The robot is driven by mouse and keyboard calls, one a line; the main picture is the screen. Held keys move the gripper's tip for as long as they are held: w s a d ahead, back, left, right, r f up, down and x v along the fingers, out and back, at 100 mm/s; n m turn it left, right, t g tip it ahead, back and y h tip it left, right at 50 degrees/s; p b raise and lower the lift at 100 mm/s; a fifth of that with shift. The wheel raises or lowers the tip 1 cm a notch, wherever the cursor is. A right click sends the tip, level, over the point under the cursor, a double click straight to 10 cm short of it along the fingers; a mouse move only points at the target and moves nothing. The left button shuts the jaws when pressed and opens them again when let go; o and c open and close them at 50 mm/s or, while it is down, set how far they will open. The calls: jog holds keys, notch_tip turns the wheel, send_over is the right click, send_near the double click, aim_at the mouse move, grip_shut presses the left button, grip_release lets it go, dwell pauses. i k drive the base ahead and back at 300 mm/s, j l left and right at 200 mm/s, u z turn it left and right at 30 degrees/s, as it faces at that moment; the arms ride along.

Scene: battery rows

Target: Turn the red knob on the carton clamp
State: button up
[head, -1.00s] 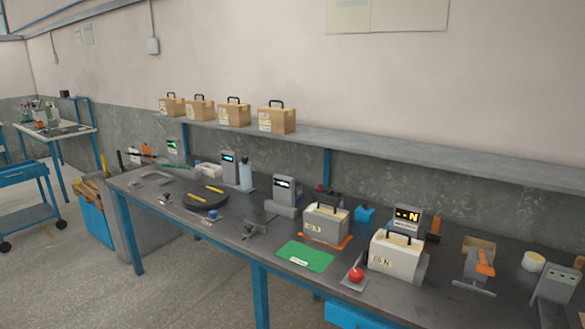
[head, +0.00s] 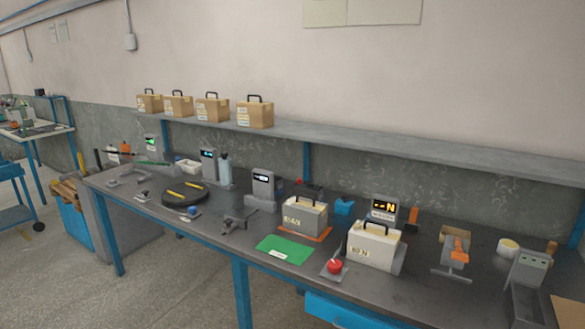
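The red knob (head: 334,266) is a round red cap on a small grey plate near the front edge of the bench. A pale carton (head: 372,246) with a black handle and an "80 N" label stands upright just right of the knob. Grey clamp-like parts (head: 399,258) show at the carton's right side. A display (head: 384,209) behind it shows an orange "N". How the knob joins these parts is too small to tell. My gripper is not in view.
Left of the knob lie a green mat (head: 285,248) and a second pale carton (head: 304,216) on an orange base. An orange-handled tool (head: 455,252) and a grey device (head: 528,275) stand to the right. Several brown cartons sit on the shelf (head: 350,148) above.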

aim_at(334, 266)
jog(key=i+l, duration=0.15)
jog(key=i, duration=0.4)
jog(key=i+l+u, duration=0.1)
jog(key=i, duration=0.45)
